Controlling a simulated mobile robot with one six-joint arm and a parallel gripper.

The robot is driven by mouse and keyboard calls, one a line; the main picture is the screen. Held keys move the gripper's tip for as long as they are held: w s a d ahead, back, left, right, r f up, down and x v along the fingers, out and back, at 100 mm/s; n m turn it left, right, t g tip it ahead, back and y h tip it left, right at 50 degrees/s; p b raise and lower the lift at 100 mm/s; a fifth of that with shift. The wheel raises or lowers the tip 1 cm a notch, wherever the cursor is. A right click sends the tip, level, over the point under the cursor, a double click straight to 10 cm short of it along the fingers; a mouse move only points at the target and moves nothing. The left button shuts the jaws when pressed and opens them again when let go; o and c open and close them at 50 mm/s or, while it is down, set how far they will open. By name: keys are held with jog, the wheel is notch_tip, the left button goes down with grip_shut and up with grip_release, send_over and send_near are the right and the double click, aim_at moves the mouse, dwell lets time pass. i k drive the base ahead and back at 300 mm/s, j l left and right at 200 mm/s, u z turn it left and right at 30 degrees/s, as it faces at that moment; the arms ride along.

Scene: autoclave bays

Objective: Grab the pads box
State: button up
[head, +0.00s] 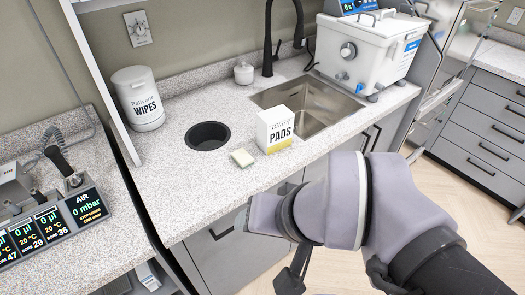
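The pads box (275,131) is a white box with "PADS" in black on its front and a yellow band along its bottom. It stands upright on the speckled counter (186,188), just in front of the sink (322,107), with nothing of mine touching it. My arm comes in from the lower right, in front of the counter. A dark part at its end, which looks like my gripper (294,273), hangs below the counter edge, apart from the box. Its fingers are mostly hidden, so I cannot tell whether it is open or shut.
A small pale sponge-like block (243,158) lies left of the box. A round black opening (208,136) and a white wipes canister (139,99) are further left. A black faucet (268,40) rises behind the sink. A white machine (370,48) stands at right. The counter's front left is clear.

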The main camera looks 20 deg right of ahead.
aim_at(275, 126)
jog(key=i+l, duration=0.65)
jog(key=i, duration=0.2)
